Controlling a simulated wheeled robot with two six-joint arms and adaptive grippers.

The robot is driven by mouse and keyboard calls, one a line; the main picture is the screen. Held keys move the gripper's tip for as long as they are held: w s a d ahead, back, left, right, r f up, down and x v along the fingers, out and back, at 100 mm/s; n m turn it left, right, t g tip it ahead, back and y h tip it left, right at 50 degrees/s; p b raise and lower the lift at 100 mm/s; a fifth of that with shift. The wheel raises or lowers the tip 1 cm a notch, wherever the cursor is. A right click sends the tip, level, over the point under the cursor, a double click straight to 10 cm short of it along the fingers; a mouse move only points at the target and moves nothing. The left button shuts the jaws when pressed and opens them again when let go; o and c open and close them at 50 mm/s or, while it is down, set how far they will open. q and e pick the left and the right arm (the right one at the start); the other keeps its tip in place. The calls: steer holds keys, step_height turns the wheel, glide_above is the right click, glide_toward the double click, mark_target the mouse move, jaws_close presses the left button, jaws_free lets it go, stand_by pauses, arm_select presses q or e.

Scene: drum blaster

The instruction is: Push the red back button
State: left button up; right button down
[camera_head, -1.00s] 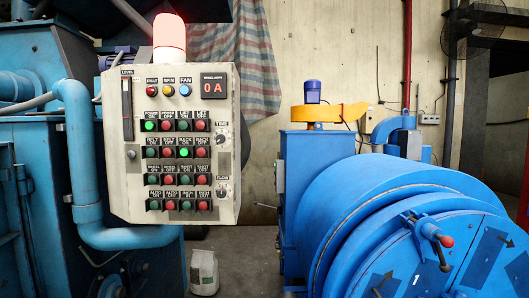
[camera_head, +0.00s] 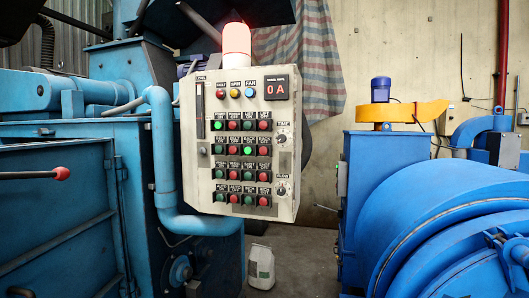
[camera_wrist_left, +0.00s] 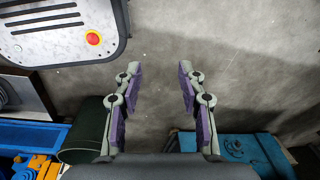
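The control panel (camera_head: 224,211) is a beige box with rows of green and red buttons, right of centre-left in the head view. The red back button (camera_head: 264,151) is at the right end of the second row. The green button (camera_head: 248,150) to its left is brightly lit. In the left wrist view my left gripper (camera_wrist_left: 159,68) has its two fingers spread wide, with only grey floor between them. It does not show in the head view, and nothing touches the panel there. My right gripper is not in view.
A blue pipe (camera_head: 163,150) curves around the panel's left and lower sides. A blue drum machine (camera_head: 430,225) stands at right, and a blue machine body (camera_head: 60,230) at left. A white bag (camera_head: 261,267) sits on the floor below the panel. A lit red beacon (camera_head: 236,42) tops the panel.

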arm_select(q)
steer(key=shift+w, duration=0.3)
